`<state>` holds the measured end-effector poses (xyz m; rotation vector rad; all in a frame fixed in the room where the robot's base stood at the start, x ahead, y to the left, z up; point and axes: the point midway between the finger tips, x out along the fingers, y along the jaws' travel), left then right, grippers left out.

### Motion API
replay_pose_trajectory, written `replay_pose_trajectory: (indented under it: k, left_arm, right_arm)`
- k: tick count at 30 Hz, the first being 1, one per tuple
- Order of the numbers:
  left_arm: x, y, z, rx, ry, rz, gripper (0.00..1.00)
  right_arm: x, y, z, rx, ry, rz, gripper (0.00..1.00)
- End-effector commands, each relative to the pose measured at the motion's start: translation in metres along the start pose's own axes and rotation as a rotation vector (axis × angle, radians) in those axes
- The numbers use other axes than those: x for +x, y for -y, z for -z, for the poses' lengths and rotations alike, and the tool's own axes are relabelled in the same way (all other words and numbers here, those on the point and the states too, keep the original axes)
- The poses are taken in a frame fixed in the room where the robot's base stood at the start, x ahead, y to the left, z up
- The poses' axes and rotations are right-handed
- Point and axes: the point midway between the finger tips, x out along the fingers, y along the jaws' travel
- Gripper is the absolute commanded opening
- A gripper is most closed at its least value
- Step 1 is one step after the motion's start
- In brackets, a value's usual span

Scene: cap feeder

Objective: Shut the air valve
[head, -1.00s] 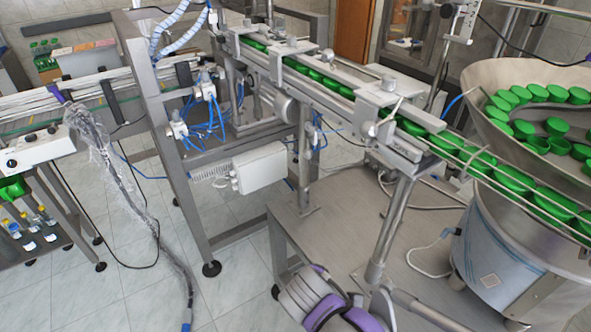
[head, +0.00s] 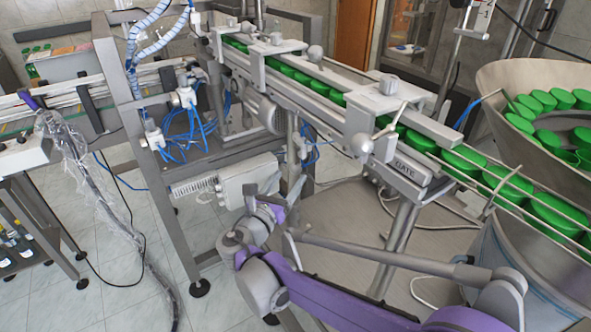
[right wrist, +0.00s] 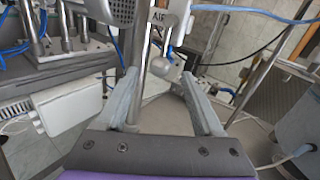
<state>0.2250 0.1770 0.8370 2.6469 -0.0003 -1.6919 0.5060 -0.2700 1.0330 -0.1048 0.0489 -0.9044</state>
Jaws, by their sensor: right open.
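The air valve (right wrist: 165,58) is a small pale fitting with a rounded knob, on a metal post below a plate marked AIR (right wrist: 157,18) in the right wrist view. In the head view, what looks like the valve (head: 303,143) is small beside blue hoses, right of the white box. My right gripper (right wrist: 160,76) is open and empty, its two fingers pointing towards the post and valve. The valve appears between and beyond the fingertips; I see no contact. In the head view the right gripper (head: 272,202) is below the conveyor. My left gripper is not in view.
A white box (head: 248,180) hangs left of the gripper. The conveyor (head: 330,95) with green caps (head: 300,75) runs above. A plate marked GATE (head: 403,170) and a knobbed lever (head: 362,145) are to the right. A large cap bowl (head: 500,75) stands far right.

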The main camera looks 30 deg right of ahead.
Motion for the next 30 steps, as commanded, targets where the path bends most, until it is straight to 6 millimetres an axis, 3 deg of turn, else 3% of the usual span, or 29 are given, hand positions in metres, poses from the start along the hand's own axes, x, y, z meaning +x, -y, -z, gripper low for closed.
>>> replay_pose_trajectory:
  k: [3, 9, 20, 30]
  left_arm:
    - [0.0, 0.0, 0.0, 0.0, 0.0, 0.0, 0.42]
    - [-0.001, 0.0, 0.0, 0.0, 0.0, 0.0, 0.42]
    - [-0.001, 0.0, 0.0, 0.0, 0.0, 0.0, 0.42]
    - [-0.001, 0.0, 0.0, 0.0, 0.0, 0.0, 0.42]
  right_arm:
    - [0.023, 0.001, 0.0, 0.0, 0.0, 0.004, 0.69]
    - [0.046, 0.0, 0.0, 0.001, -0.001, 0.001, 0.69]
    - [0.052, 0.0, 0.0, 0.002, -0.001, -0.001, 0.69]
    - [0.052, 0.0, 0.0, 0.002, -0.001, -0.001, 0.11]
